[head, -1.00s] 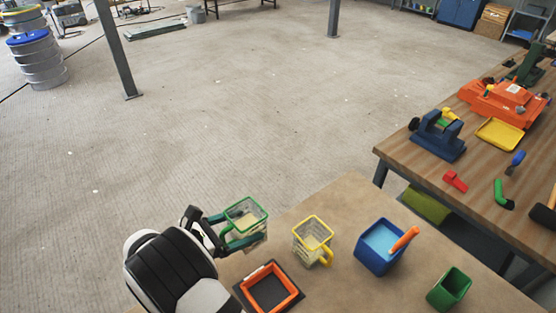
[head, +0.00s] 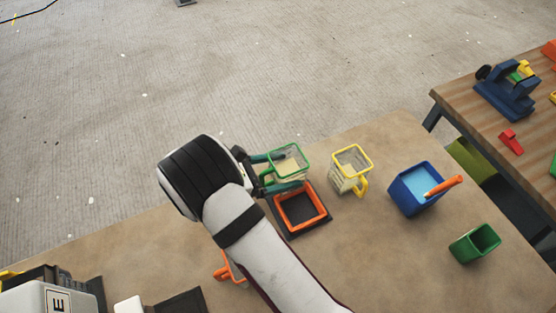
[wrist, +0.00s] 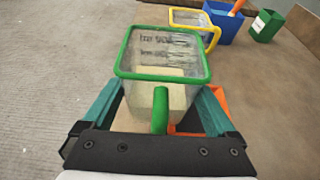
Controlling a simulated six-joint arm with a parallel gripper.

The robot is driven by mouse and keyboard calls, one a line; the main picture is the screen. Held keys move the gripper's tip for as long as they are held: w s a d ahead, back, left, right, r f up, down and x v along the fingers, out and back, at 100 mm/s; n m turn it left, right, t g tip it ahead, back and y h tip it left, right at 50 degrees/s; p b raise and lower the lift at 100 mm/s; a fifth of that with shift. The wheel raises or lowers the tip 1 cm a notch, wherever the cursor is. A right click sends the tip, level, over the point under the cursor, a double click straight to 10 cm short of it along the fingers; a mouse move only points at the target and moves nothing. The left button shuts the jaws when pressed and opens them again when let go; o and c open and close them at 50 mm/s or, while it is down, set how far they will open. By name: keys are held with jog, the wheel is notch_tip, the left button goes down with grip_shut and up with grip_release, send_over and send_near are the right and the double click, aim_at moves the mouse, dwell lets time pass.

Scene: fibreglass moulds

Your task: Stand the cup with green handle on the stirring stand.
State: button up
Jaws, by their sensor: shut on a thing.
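The clear cup with green rim and green handle (head: 288,168) is held between the two teal fingers of my gripper (head: 284,172), which is shut on it. In the wrist view the same cup (wrist: 165,75) looks roughly upright, its handle towards my wrist, with pale stuff inside. The stirring stand appears to be the dark square base with a raised orange frame (head: 281,213). In the head view the cup overlaps its far edge and looks raised.
A yellow-rimmed clear cup (head: 346,178) stands just right of the stand. Further right are a blue container (head: 405,190) with an orange-handled tool (head: 443,186) and a green pot (head: 470,247). An orange-handled item (head: 222,273) is partly hidden under my arm.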

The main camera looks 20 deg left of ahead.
jog(key=s+d, duration=0.5)
jog(key=shift+s+d+f, duration=0.1)
jog(key=shift+f, duration=0.95)
jog(key=shift+f, duration=0.3)
jog(key=o, duration=1.6)
jog(key=shift+c, duration=0.2)
